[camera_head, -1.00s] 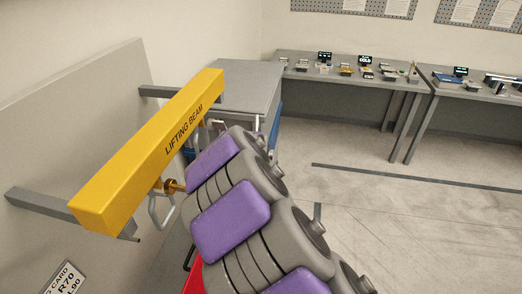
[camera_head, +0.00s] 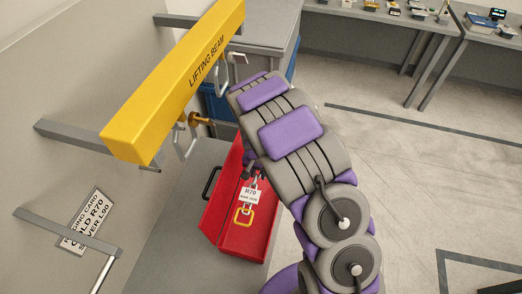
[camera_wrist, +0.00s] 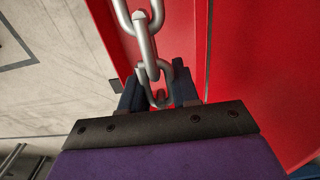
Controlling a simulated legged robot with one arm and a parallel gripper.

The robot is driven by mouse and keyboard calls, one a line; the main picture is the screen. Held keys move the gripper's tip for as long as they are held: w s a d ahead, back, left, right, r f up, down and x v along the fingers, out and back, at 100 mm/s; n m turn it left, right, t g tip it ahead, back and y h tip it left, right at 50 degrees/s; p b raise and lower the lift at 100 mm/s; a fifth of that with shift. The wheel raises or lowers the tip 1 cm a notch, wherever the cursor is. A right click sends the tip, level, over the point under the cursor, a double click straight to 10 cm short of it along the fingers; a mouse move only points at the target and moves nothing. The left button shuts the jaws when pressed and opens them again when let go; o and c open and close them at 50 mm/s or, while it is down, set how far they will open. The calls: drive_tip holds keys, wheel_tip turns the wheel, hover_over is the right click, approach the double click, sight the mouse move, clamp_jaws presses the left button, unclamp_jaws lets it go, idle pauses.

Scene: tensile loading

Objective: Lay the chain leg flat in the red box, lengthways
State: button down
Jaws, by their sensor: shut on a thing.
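The red box (camera_head: 222,192) stands on a grey surface below the lifting beam, in the middle of the head view. My gripper (camera_head: 249,172) is over the far part of the box, pointing down. It is shut on the chain leg (camera_wrist: 146,45), a run of steel links. In the head view the chain hangs below the gripper with a white R70 tag (camera_head: 251,193) and a yellow end link (camera_head: 243,216) over the box. In the wrist view the fingers (camera_wrist: 158,88) clasp a link, with red walls (camera_wrist: 250,60) beside it. I cannot tell whether the chain touches the box floor.
The yellow lifting beam (camera_head: 175,85) juts over the left side, with a gold fitting and steel hook (camera_head: 188,133) hanging close to the box. A rigging card (camera_head: 86,222) is at lower left. Grey benches (camera_head: 385,30) stand behind. The floor at right is clear.

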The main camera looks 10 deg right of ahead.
drive_tip(key=shift+s+f, duration=0.35)
drive_tip(key=shift+s, duration=0.25)
drive_tip(key=shift+d+f+b, duration=0.2)
drive_tip(key=shift+f+b, duration=1)
drive_tip(key=shift+f, duration=2.35)
drive_tip(key=shift+a+f+b, duration=0.1)
drive_tip(key=shift+f+b, duration=0.45)
drive_tip(key=shift+f, duration=1.35)
drive_tip(key=c, duration=0.8)
unclamp_jaws()
drive_tip(key=shift+o, duration=0.2)
